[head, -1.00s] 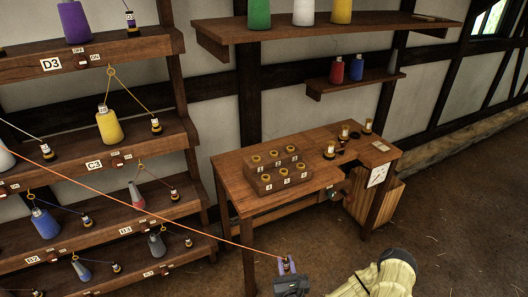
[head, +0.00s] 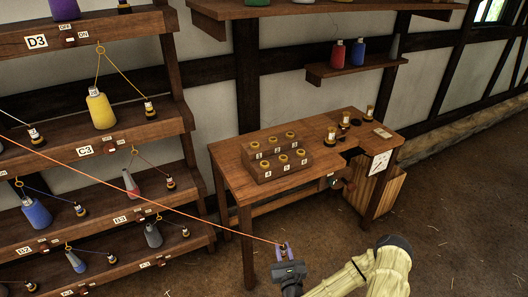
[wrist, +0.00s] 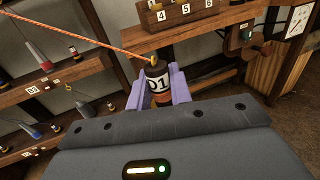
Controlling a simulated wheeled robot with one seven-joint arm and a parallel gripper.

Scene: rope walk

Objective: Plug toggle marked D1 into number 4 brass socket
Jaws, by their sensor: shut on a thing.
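The toggle marked D1 (wrist: 158,86) is a dark cylinder with a white label and a brass eye on top. It is upright between the purple fingers of my gripper (wrist: 157,92), which are shut on it. An orange cord runs from the eye to the upper left. In the head view my gripper (head: 283,247) is in front of the bench, clear of it. The stepped wooden socket block (head: 262,180) stands on the bench with two rows of brass sockets. The number 4 socket (head: 267,167) is leftmost in the front row. In the wrist view its 4 label (wrist: 160,15) shows.
Brass-topped toggles (head: 331,134) stand at the bench's right (head: 330,165). A rack (head: 100,215) with coloured bobbins and corded toggles is at the left. A wall shelf (head: 350,68) hangs above the bench. A wooden bin (head: 390,190) stands under its right end. Open floor lies in front.

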